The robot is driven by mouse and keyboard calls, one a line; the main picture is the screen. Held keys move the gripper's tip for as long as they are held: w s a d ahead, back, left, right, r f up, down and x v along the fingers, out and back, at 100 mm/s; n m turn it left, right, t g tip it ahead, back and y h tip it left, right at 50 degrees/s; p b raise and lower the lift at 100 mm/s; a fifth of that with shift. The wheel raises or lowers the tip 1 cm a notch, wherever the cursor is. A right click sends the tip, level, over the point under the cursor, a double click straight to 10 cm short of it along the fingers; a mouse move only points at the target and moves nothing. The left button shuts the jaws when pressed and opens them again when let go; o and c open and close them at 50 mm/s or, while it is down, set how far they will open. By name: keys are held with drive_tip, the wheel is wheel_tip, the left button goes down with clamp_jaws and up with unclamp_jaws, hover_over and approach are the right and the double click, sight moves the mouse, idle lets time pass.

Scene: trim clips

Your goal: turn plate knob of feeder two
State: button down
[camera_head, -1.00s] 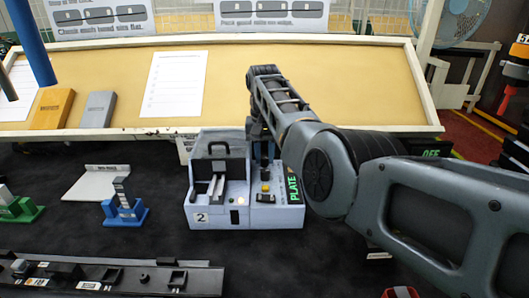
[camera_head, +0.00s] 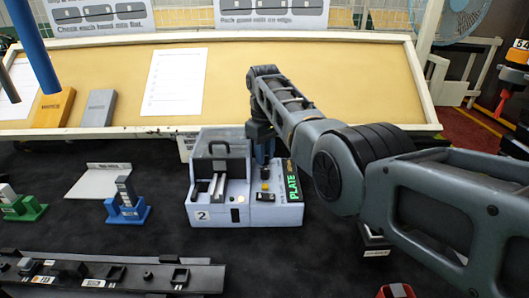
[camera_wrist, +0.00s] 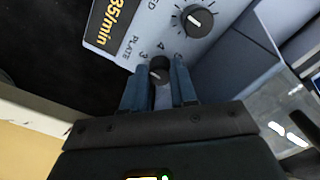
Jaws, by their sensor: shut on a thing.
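Feeder two (camera_head: 215,215) is the pale grey box with a "2" label, standing on the dark table in the head view. My gripper (camera_head: 264,172) reaches down onto its right half from above. In the wrist view, the dark plate knob (camera_wrist: 157,68) sits between the two blue fingers of my gripper (camera_wrist: 160,65), beside the printed word PLATE and the numbers 3 and 4. The fingers are shut on the knob. Its pointer setting cannot be read clearly. In the head view, my gripper hides this knob.
A second black knob (camera_wrist: 197,20) with a white pointer is just beyond the fingers. A blue clip stand (camera_head: 127,208) and a white plate (camera_head: 98,181) are left of the feeder. A black rail (camera_head: 110,275) lies in front; bare table separates it from the feeder.

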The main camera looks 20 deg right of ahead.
drive_tip(key=shift+w+r+n, duration=0.1)
drive_tip(key=shift+n, duration=0.2)
drive_tip(key=c, duration=1.2)
unclamp_jaws()
drive_tip(key=shift+o, duration=0.2)
wheel_tip(320, 180, up, 8)
drive_tip(key=shift+f+b, duration=0.15)
drive_tip(key=shift+b, duration=0.35)
